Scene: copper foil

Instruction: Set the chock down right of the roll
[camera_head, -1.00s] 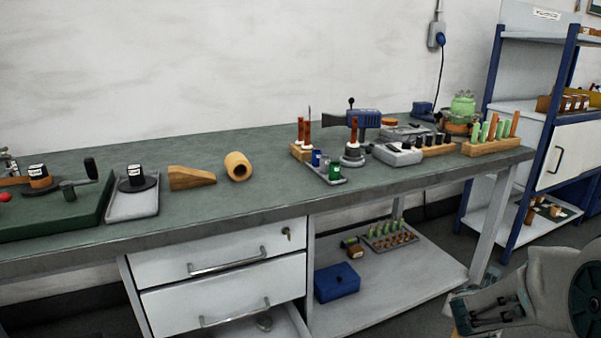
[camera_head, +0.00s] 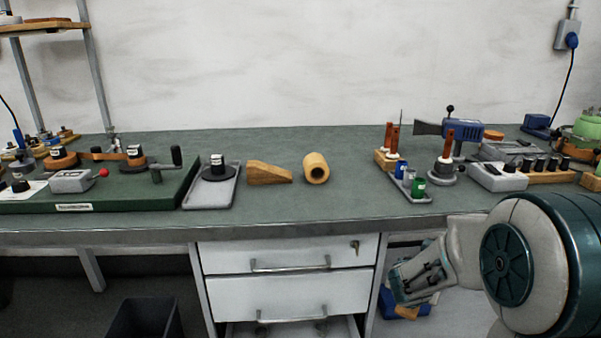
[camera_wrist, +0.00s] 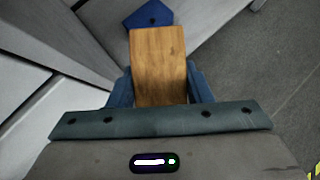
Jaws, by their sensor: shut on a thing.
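The roll (camera_head: 316,168), a tan hollow cylinder, lies on the green bench top with its open end facing me. My gripper (camera_head: 408,304) is low in front of the bench, below the top and right of the drawers. It is shut on a wooden chock (camera_wrist: 158,65), seen in the wrist view between the blue fingers of the gripper (camera_wrist: 160,90). In the head view only a small end of the held chock shows under the gripper. A second wooden wedge (camera_head: 269,173) lies on the bench just left of the roll.
The bench top (camera_head: 352,190) is bare right of the roll, up to a grey tray (camera_head: 411,187) with small cans. A grey tray (camera_head: 205,198) with a black-capped part stands left of the wedge. The bench's front edge and drawers (camera_head: 290,290) are near my arm.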

